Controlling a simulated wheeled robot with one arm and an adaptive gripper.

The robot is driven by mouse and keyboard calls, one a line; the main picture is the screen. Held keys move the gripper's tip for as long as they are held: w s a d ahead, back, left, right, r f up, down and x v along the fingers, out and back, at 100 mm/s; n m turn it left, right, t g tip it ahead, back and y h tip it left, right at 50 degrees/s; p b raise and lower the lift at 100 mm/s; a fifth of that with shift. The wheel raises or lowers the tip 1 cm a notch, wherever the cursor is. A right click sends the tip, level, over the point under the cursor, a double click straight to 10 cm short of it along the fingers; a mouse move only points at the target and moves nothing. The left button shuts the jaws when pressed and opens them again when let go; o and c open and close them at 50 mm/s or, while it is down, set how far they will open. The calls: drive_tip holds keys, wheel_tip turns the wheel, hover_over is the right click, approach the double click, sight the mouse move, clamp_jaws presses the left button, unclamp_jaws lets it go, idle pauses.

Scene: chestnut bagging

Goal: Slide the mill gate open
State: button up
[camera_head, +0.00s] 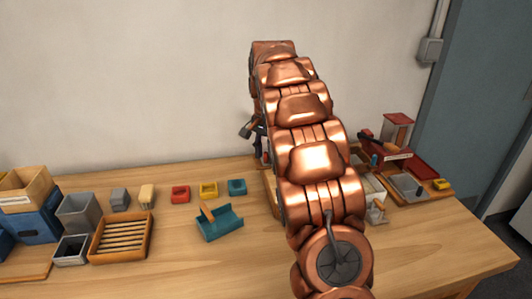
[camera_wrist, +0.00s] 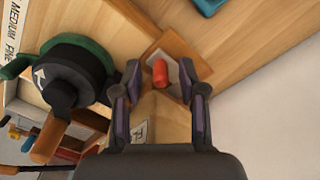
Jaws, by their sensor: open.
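My open gripper (camera_wrist: 160,80) points down in the wrist view, with a finger on each side of a small red knob (camera_wrist: 160,73). The knob stands on a pale plate inside a brown wooden frame, and it looks like the gate's handle. I see no clear contact between fingers and knob. To the left is a black round part (camera_wrist: 68,76) with a white arrow and a green ring, beside a "MEDIUM FINE" label (camera_wrist: 12,25); it seems to be part of the mill. In the head view my copper-coloured arm hides most of the mill and gripper.
The wooden table (camera_head: 150,275) holds a slatted tray (camera_head: 122,238), a teal holder (camera_head: 219,222), small red (camera_head: 180,194), yellow (camera_head: 208,190) and teal (camera_head: 237,187) boxes, and grey and blue bins at left. A red device (camera_head: 372,150) stands at right. The front middle is clear.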

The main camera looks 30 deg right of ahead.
drive_tip(key=shift+c, duration=0.3)
clamp_jaws()
idle(0.4)
